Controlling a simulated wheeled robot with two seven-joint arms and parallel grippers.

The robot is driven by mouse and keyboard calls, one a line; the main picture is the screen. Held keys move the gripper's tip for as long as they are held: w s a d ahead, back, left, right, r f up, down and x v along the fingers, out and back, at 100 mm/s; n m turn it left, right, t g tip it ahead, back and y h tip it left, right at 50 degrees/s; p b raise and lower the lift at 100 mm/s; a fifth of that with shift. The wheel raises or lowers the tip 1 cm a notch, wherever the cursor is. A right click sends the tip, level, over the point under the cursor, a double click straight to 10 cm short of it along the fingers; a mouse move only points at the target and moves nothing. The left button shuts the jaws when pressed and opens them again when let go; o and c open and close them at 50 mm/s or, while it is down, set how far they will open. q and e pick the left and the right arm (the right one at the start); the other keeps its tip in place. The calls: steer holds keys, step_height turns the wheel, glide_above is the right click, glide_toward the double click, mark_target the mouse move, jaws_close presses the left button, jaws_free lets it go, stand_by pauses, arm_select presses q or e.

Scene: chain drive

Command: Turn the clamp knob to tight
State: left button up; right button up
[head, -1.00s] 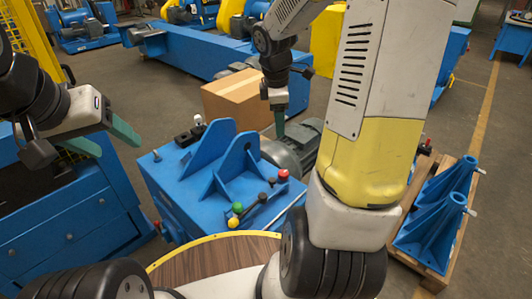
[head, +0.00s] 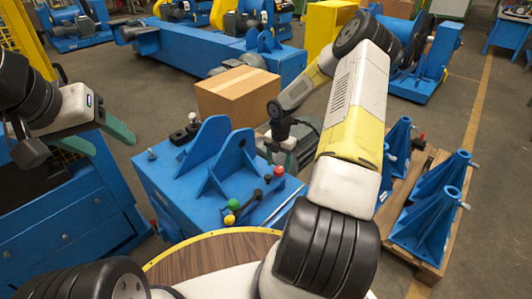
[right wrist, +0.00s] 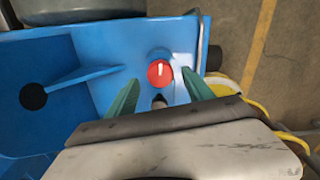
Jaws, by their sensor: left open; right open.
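The clamp knob appears to be the round red knob (right wrist: 160,72) with a white pointer line on the blue machine (right wrist: 115,45). In the right wrist view the line runs nearly straight up and down in the picture. In the head view the red knob (head: 278,171) is at the machine's right edge. My right gripper (right wrist: 161,84) is open, its green fingers either side of the knob in the picture. I cannot tell whether they touch it. It shows just above the knob in the head view (head: 281,158). My left gripper (head: 114,147) is open and empty at the left.
Tall blue brackets (head: 205,150) rise on the machine. A cardboard box (head: 238,95) is behind. A pallet (head: 425,245) with blue stands is at right.

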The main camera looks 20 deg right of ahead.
steer(key=shift+f, duration=1.4)
jaws_close()
